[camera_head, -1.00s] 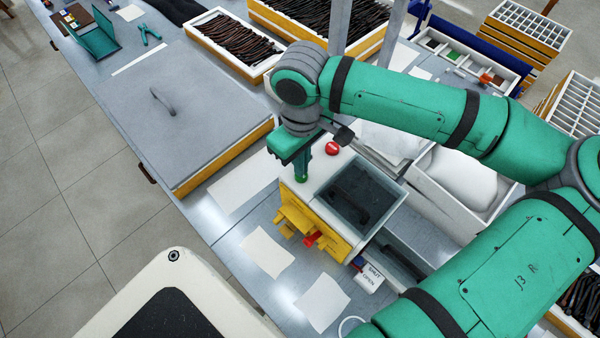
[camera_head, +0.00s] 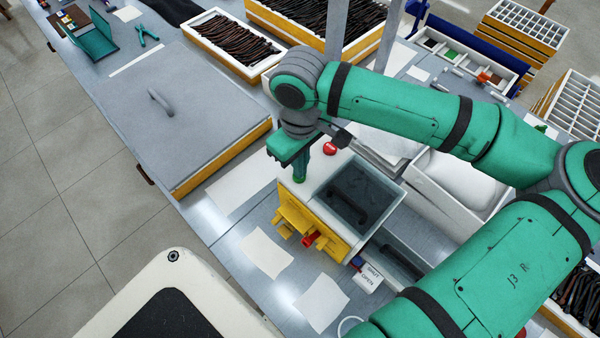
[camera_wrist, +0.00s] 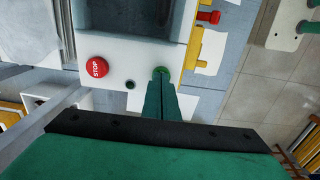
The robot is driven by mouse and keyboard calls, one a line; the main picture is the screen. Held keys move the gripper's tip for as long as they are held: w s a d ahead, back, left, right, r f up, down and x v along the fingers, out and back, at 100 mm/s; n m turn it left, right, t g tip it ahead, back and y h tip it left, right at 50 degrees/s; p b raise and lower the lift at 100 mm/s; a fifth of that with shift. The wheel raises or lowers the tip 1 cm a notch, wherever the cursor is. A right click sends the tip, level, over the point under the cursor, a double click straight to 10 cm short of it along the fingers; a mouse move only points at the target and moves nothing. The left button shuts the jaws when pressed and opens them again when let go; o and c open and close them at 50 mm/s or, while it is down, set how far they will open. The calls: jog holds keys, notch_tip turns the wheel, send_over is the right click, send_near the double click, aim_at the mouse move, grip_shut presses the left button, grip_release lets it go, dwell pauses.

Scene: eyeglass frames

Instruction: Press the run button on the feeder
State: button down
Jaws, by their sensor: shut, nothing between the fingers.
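The feeder (camera_head: 314,187) is a white and yellow box with a dark transparent lid (camera_head: 355,196) on the bench. On its top panel is a green button (camera_head: 299,180), which also shows in the wrist view (camera_wrist: 161,70). A red STOP button (camera_head: 330,148) sits nearby on the same panel and shows in the wrist view (camera_wrist: 96,67). My gripper (camera_head: 300,176) is shut and empty, pointing down, with its fingertips (camera_wrist: 162,78) at the green button. The fingers partly cover the button, and I cannot tell whether it is pressed in.
A small dark green round spot (camera_wrist: 130,85) lies between the two buttons. A red-handled lever (camera_head: 311,238) juts from the feeder's yellow front, near a SHUT/OPEN tag (camera_head: 369,277). A large grey lid (camera_head: 190,110) lies left; papers (camera_head: 267,252) lie in front.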

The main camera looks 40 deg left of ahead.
jog(key=shift+s+f, duration=0.1)
jog(key=shift+f, duration=0.3)
dwell(0.4)
jog(key=shift+w+d+r, duration=0.1)
jog(key=shift+w+r, duration=0.1)
jog(key=shift+r, duration=1.55)
jog(key=shift+s+r, duration=0.2)
jog(key=shift+r, duration=0.85)
jog(key=shift+w, duration=0.15)
